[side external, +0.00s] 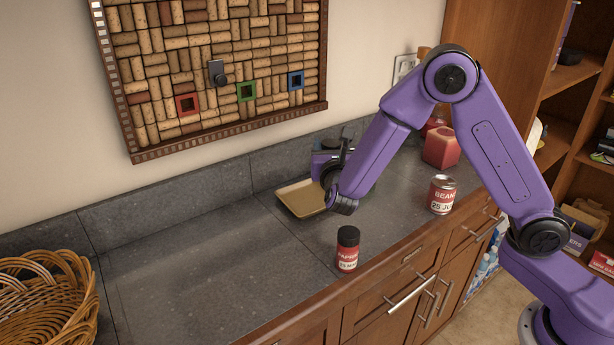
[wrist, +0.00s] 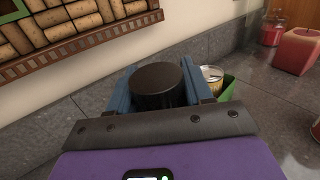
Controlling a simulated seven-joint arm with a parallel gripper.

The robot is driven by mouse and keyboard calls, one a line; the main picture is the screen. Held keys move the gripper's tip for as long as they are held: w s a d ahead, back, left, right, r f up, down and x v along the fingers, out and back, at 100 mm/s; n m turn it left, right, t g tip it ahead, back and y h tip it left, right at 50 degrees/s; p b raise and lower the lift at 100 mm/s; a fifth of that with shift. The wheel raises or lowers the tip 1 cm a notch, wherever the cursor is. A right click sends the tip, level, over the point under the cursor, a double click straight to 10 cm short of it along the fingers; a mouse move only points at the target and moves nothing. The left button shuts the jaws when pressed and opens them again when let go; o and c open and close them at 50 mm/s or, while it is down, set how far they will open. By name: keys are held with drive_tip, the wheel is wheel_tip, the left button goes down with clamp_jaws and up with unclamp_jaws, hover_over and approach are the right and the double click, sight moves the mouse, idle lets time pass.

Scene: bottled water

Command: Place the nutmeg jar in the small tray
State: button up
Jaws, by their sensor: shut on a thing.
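My gripper (wrist: 160,88) is shut on a jar with a black round lid (wrist: 158,78), which sits between the blue fingers in the wrist view. The jar's label is hidden, so I cannot read whether it is nutmeg. In the side view my gripper (side external: 345,140) is near the wall, behind and right of a small tan tray (side external: 290,203). The tray lies on the counter, and its visible part looks empty; my wrist covers its right end.
A paprika jar (side external: 347,250) stands near the counter's front edge, with a beans can (side external: 442,195) to its right. A red candle (side external: 440,148) is farther back. A green container (wrist: 228,84) is beside the right finger. A wicker basket (side external: 45,300) is at left; the counter between is clear.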

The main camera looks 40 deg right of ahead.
drive_tip(key=shift+w+a+f, duration=0.15)
drive_tip(key=shift+w+f, duration=1.15)
drive_tip(key=shift+f, duration=0.4)
drive_tip(key=shift+w+a+f, duration=0.1)
drive_tip(key=shift+w+f, duration=1.25)
drive_tip(key=shift+f, duration=0.4)
drive_tip(key=shift+w+a+f, duration=0.15)
drive_tip(key=shift+w+f, duration=1.15)
drive_tip(key=shift+f, duration=0.4)
drive_tip(key=shift+f, duration=0.15)
drive_tip(key=o, duration=1.1)
drive_tip(key=shift+s+a, duration=0.1)
drive_tip(key=shift+s, duration=0.05)
drive_tip(key=v, duration=1.1)
drive_tip(key=shift+s+a, duration=0.2)
drive_tip(key=shift+s, duration=0.05)
drive_tip(key=shift+d+r, duration=0.1)
drive_tip(key=shift+r, duration=0.1)
